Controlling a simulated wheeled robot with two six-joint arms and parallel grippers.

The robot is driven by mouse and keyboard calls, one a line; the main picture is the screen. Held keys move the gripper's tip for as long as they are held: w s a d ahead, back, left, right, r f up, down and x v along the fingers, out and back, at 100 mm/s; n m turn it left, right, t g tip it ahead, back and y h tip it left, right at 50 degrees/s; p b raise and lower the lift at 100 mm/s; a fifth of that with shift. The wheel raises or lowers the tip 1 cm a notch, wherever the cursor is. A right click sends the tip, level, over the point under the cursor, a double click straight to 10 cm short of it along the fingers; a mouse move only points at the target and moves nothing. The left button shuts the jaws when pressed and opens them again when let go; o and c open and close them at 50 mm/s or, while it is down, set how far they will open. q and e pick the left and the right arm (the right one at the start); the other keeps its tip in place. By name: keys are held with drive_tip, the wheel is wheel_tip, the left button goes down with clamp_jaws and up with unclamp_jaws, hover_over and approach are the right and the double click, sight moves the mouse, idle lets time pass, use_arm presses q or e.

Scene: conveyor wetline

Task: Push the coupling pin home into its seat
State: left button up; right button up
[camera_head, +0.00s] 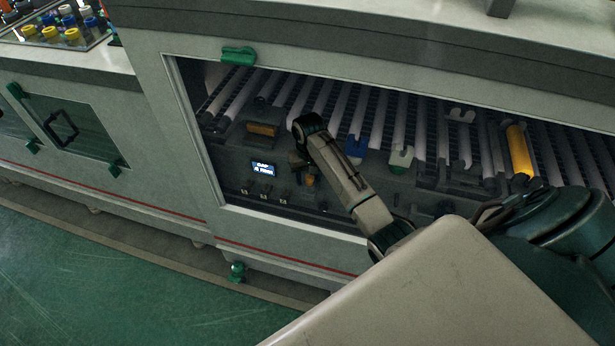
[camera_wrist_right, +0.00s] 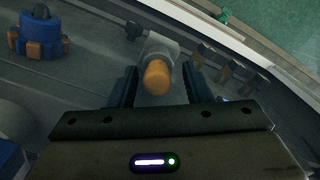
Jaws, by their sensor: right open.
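The coupling pin, with a rounded orange end (camera_wrist_right: 157,76), points toward the camera in the right wrist view. Behind the end is a grey collar (camera_wrist_right: 160,46), probably its seat; how deep the pin sits cannot be told. The orange end also shows small in the head view (camera_head: 309,181), just below my right gripper (camera_head: 299,160). In the wrist view the right gripper's two dark fingers (camera_wrist_right: 158,84) are open, one on each side of the orange end, with a visible gap on both sides. My left gripper is not in view.
A lit display (camera_head: 262,169) reading "GAP" with a small unclear figure sits left of the gripper, above several small switches (camera_head: 266,192). White rollers (camera_head: 335,105) and one yellow roller (camera_head: 518,150) lie behind. The opening's frame (camera_head: 190,130) bounds the bay.

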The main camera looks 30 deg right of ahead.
sight(308, 177)
drive_tip(key=r, duration=0.2)
drive_tip(key=r+b, duration=0.1)
drive_tip(key=r, duration=0.1)
drive_tip(key=r+b, duration=0.1)
drive_tip(key=r, duration=0.2)
drive_tip(key=shift+w+d, duration=0.2)
drive_tip(key=shift+d, duration=0.1)
drive_tip(key=r, duration=0.1)
drive_tip(key=r+p, duration=0.2)
drive_tip(key=shift+s+a+r, duration=0.15)
drive_tip(key=shift+a+r, duration=0.1)
drive_tip(key=shift+r, duration=0.15)
drive_tip(key=shift+f, duration=0.15)
